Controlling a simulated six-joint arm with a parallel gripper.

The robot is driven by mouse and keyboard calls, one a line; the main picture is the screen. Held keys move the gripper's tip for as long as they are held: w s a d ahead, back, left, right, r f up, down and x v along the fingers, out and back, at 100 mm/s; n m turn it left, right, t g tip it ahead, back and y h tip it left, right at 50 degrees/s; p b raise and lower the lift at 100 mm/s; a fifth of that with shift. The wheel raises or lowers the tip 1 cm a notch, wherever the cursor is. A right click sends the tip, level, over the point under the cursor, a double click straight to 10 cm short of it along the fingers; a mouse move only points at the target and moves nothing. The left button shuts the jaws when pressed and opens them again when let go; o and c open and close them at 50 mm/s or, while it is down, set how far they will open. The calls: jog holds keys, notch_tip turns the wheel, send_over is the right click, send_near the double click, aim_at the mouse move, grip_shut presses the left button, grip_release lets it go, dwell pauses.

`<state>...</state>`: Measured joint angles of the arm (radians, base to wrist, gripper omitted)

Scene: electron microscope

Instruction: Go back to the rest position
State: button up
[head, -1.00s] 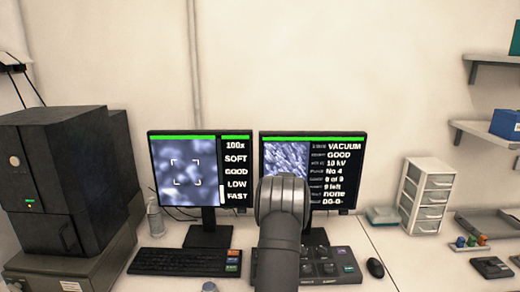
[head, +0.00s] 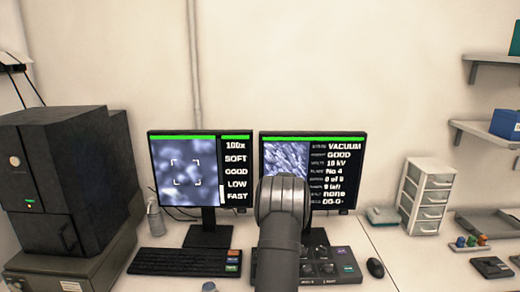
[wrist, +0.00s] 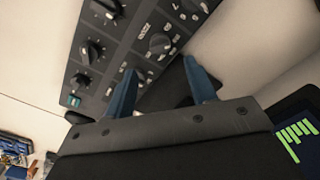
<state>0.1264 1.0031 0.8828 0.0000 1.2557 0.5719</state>
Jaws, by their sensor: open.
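My gripper (wrist: 160,88) shows in the wrist view with its two blue fingers apart and nothing between them. It is over or near the dark control panel (wrist: 135,40), which has several round knobs and labels. I cannot tell whether the fingers touch anything. In the head view my arm rises in front of the right monitor and the control panel (head: 338,265), and hides the gripper's fingers and part of both.
The left monitor (head: 180,175) and right monitor (head: 330,190) stand at the back of the desk. A keyboard (head: 185,262), a mouse (head: 375,268) and a white drawer unit (head: 427,196) are on it. The black microscope cabinet (head: 60,185) is at left.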

notch_tip(320, 180, down, 7)
jog(key=shift+f, duration=0.25)
jog(key=n, duration=0.9)
jog(key=shift+n, duration=0.3)
jog(key=shift+r, duration=2.7)
